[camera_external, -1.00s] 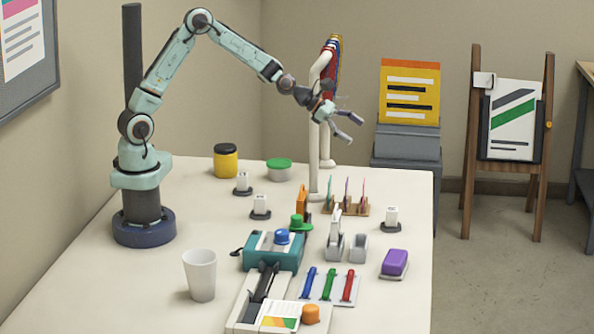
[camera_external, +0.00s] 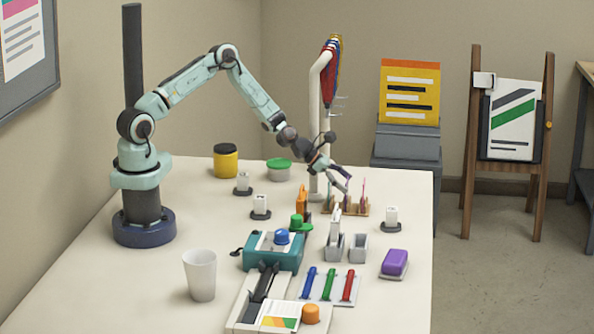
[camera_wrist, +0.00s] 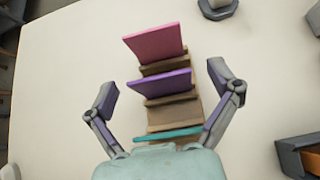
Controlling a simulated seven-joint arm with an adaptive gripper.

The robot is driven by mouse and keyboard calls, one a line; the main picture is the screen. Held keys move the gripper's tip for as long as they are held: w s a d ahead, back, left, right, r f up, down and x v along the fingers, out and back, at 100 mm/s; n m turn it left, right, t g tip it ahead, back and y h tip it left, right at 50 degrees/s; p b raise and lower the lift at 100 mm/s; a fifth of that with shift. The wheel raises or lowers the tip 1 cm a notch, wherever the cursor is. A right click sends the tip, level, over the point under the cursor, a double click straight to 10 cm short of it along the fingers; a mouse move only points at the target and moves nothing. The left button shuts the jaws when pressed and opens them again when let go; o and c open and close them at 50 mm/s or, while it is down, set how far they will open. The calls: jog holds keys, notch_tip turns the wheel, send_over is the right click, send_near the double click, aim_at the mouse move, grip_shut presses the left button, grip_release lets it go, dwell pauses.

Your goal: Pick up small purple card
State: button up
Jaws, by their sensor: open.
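In the wrist view, the small purple card (camera_wrist: 161,87) stands in the middle slot of a brown wooden rack (camera_wrist: 172,116). A pink card (camera_wrist: 155,44) stands behind it and a teal card (camera_wrist: 172,134) is on the nearer side. My gripper (camera_wrist: 164,81) is open and empty, with one finger off each side of the purple card. In the external view, my gripper (camera_external: 345,184) points down just over the rack (camera_external: 358,211). It partly hides the cards there, so I cannot tell the exact height.
A white post with hanging lanyards (camera_external: 319,85) stands close behind my gripper. A white stand (camera_external: 392,217) is right of the rack. A grey holder (camera_external: 359,248), a purple-topped block (camera_external: 394,262) and a teal machine (camera_external: 258,257) are in front.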

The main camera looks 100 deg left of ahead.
jog(key=shift+w+f, duration=0.1)
jog(key=shift+c, duration=0.3)
jog(key=c, duration=0.8)
